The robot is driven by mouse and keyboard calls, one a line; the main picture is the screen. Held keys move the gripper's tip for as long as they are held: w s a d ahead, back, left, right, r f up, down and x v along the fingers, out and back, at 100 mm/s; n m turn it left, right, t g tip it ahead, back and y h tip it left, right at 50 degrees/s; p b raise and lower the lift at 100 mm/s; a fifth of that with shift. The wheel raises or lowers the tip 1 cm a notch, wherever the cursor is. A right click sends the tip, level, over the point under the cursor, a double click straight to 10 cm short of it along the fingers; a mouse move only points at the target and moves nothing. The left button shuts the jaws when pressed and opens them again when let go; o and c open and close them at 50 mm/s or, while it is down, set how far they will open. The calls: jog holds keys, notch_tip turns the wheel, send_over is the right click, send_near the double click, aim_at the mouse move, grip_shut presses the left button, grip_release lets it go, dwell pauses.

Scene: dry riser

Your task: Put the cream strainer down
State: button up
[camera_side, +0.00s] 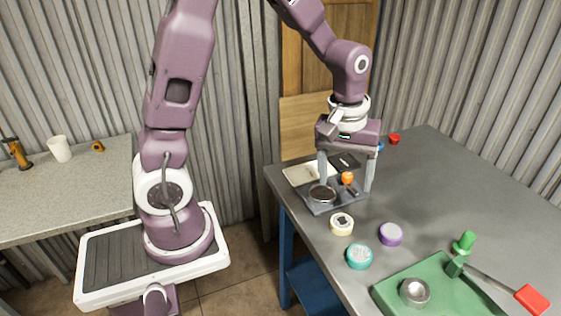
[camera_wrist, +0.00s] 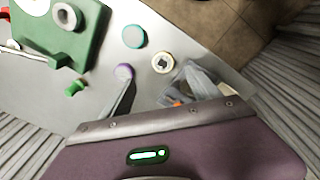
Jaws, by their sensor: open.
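The cream strainer (camera_side: 342,224), a small round cream piece with a dark middle, sits on the grey table in front of the dark tray. It also shows in the wrist view (camera_wrist: 162,62), upper middle, apart from my fingers. My gripper (camera_side: 346,188) points down over the dark tray (camera_side: 345,203), behind the strainer in the side view. Its two fingers are wide apart, with nothing clearly held. An orange knob (camera_side: 347,178) shows between the fingers, and a dark round cup (camera_side: 322,194) is by the left finger. Whether the fingers touch the tray, I cannot tell.
A purple lid (camera_side: 390,234) and a teal lid (camera_side: 359,257) lie near the strainer. A green tray (camera_side: 430,287) holds a metal cup (camera_side: 414,292); a green-knobbed piece (camera_side: 464,243) and a red-ended tool (camera_side: 532,299) are beside it.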

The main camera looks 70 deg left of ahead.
jog(key=s+d+r+m+t, duration=0.1)
jog(key=s+r+m, duration=0.3)
jog(key=s+r, duration=0.4)
jog(key=shift+d+r+t, duration=0.3)
jog(key=shift+r+t, duration=0.3)
jog(key=shift+r, duration=0.1)
jog(key=shift+o, duration=0.6)
jog(key=s+r+m+t, duration=0.2)
jog(key=s+m, duration=0.3)
jog(key=s, duration=0.5)
jog(key=shift+s+d+r, duration=0.3)
jog(key=shift+s+r, duration=0.1)
jog(key=shift+r, duration=0.05)
jog(key=shift+w, duration=0.1)
